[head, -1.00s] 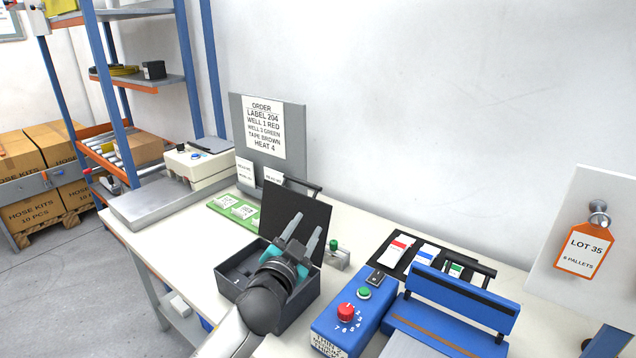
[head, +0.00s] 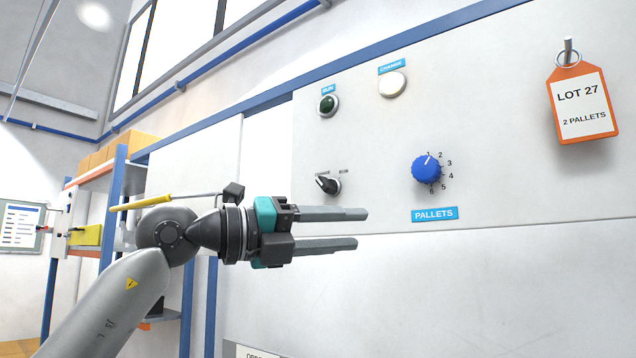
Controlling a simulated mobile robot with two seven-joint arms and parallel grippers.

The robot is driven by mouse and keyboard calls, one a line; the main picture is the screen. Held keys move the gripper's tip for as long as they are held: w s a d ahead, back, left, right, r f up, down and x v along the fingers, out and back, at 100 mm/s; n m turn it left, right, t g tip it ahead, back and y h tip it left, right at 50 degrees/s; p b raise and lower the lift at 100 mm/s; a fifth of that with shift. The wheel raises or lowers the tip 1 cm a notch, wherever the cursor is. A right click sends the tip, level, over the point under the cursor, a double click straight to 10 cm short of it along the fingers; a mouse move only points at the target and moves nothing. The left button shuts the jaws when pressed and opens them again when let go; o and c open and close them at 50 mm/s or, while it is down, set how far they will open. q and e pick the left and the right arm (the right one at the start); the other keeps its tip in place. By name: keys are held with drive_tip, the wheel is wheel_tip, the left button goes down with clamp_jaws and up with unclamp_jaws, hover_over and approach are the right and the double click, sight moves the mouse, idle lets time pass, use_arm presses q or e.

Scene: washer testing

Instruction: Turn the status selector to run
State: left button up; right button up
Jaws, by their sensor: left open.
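The status selector (head: 327,184) is a small black lever knob on the white wall panel (head: 480,120) in the head view. Its lever seems tilted toward the upper left, and the small marks above it are too small to read. A dark green lamp (head: 328,104) under a blue RUN label sits above it. My left gripper (head: 360,229) is open and empty, with its two grey fingers pointing right. In the picture the fingers lie just below the selector, apart from it; their distance from the panel is hard to judge. My right gripper is out of view.
A blue PALLETS dial (head: 426,169) with numbers stands right of the selector. A white CHANGE lamp (head: 392,84) is above. An orange LOT 27 tag (head: 583,104), reading 2 pallets, hangs from a hook. A blue shelf rack (head: 115,200) stands at left.

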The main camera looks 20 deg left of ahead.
sight(320, 182)
use_arm(q)
drive_tip(key=s+a+r+n+t+y, duration=0.45)
drive_tip(key=a+r+y, duration=0.4)
drive_tip(key=a, duration=0.35)
drive_tip(key=shift+m+t, duration=0.25)
drive_tip(key=p+x, duration=0.2)
drive_tip(key=x, duration=0.3)
drive_tip(key=p+x, duration=0.2)
drive_tip(key=x, duration=0.3)
drive_tip(key=p+x, duration=0.2)
drive_tip(key=x, duration=0.3)
drive_tip(key=shift+w+d+r, duration=0.1)
drive_tip(key=shift+d+r, duration=0.3)
clamp_jaws()
